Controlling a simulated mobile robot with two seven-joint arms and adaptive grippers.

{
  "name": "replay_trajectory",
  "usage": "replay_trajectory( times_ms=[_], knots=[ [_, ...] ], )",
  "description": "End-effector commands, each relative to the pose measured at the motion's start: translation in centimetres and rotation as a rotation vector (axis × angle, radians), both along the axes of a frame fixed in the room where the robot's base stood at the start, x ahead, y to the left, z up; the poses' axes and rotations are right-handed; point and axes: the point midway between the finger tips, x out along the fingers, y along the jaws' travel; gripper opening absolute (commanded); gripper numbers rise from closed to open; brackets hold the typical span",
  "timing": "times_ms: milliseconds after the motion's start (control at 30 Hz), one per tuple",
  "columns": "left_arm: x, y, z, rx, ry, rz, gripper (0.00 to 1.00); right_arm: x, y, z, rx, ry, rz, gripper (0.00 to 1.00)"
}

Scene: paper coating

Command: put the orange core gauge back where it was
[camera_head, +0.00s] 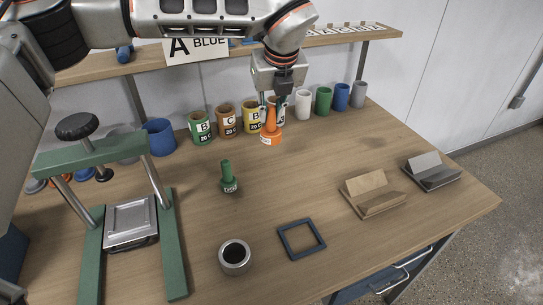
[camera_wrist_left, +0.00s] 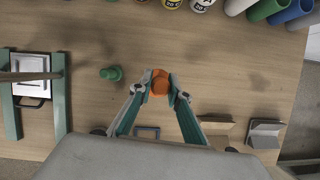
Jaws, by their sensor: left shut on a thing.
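The orange core gauge (camera_head: 270,131) has a tapered top and a wider base with a white label. My left gripper (camera_head: 272,100) reaches down from above and is shut on its upper part. In the left wrist view the gauge (camera_wrist_left: 160,83) sits between the two fingertips (camera_wrist_left: 160,88). I cannot tell whether its base touches the table. A similar green gauge (camera_head: 228,178) stands upright on the table to the left; it also shows in the left wrist view (camera_wrist_left: 111,73). My right gripper is not in view.
Labelled cups (camera_head: 228,121) and plain cups (camera_head: 323,99) line the back. A green-framed press (camera_head: 169,245) stands left. A dark square frame (camera_head: 301,239), a round pot (camera_head: 235,257) and two angled holders (camera_head: 372,194) (camera_head: 431,172) are nearer the front. The table around the green gauge is clear.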

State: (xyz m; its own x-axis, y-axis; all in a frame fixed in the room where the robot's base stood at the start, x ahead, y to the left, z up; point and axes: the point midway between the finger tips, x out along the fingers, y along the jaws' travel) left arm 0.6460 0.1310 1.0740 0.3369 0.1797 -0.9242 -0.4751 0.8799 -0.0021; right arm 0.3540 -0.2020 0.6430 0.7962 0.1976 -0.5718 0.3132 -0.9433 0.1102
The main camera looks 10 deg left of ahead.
Motion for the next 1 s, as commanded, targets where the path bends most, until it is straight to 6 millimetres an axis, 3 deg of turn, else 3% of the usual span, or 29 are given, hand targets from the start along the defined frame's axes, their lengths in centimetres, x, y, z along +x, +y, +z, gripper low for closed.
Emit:
replay_trajectory(
  times_ms=[100, 300, 633, 900, 1000],
  knots=[
    [-0.1, 0.0, -3.1, 0.001, 0.004, -0.001, 0.0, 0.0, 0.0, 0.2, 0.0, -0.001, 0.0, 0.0],
    [0.0, 0.0, -7.4, 0.001, 0.003, -0.001, 0.0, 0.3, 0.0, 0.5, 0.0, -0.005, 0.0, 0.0],
    [0.0, 0.0, -10.0, 0.0, 0.0, -0.001, 0.0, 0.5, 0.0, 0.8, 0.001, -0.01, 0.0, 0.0],
    [0.0, 0.0, -13.5, 0.0, 0.0, 0.0, 0.0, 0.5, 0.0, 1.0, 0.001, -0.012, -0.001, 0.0],
    [0.1, 0.0, -13.6, 0.0, -0.001, 0.0, 0.0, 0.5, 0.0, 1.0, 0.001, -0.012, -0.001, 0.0]
  ],
)
